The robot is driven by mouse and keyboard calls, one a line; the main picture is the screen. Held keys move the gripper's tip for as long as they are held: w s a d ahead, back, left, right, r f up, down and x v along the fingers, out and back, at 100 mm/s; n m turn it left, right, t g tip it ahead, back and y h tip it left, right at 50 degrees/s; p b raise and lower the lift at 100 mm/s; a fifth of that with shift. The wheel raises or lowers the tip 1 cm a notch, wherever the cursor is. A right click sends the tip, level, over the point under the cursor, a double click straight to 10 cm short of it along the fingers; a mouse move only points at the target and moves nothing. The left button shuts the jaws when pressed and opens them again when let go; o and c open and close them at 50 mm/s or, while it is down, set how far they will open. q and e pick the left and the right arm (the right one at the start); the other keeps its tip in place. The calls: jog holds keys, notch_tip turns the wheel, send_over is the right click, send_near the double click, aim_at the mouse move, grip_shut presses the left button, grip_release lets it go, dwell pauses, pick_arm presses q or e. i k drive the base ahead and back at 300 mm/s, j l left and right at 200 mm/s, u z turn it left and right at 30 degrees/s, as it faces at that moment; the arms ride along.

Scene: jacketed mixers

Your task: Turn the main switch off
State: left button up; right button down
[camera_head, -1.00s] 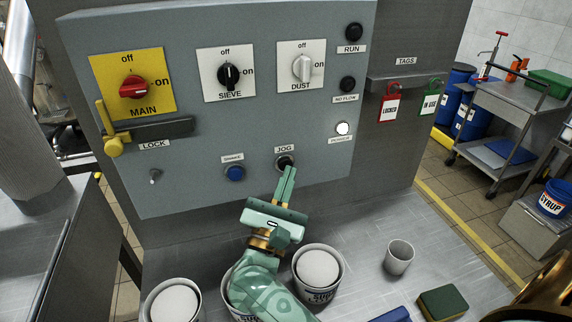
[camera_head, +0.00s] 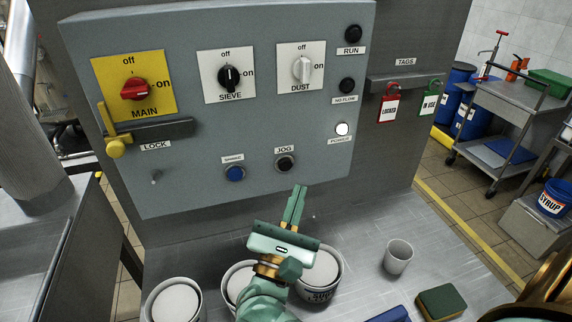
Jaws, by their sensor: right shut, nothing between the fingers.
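The main switch (camera_head: 134,89) is a red knob on a yellow plate at the upper left of the grey panel. Its handle lies nearly level, toward the "on" mark at its right. A yellow lock lever (camera_head: 112,135) sits below it at the plate's lower left corner. My right gripper (camera_head: 300,188) is green, shut and empty. It is in front of the panel's lower part, below the black JOG button (camera_head: 285,163) and apart from it, well to the right of and below the main switch. My left gripper is not in view.
The sieve switch (camera_head: 229,77) and dust switch (camera_head: 302,69) are beside the main switch. The power lamp (camera_head: 342,129) is lit white. Tubs (camera_head: 172,300), a cup (camera_head: 398,257) and a sponge (camera_head: 441,302) stand on the steel table. A red tag (camera_head: 389,107) hangs at the right.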

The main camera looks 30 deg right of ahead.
aim_at(135, 88)
jog(key=k+j, duration=0.8)
jog(key=k, duration=0.05)
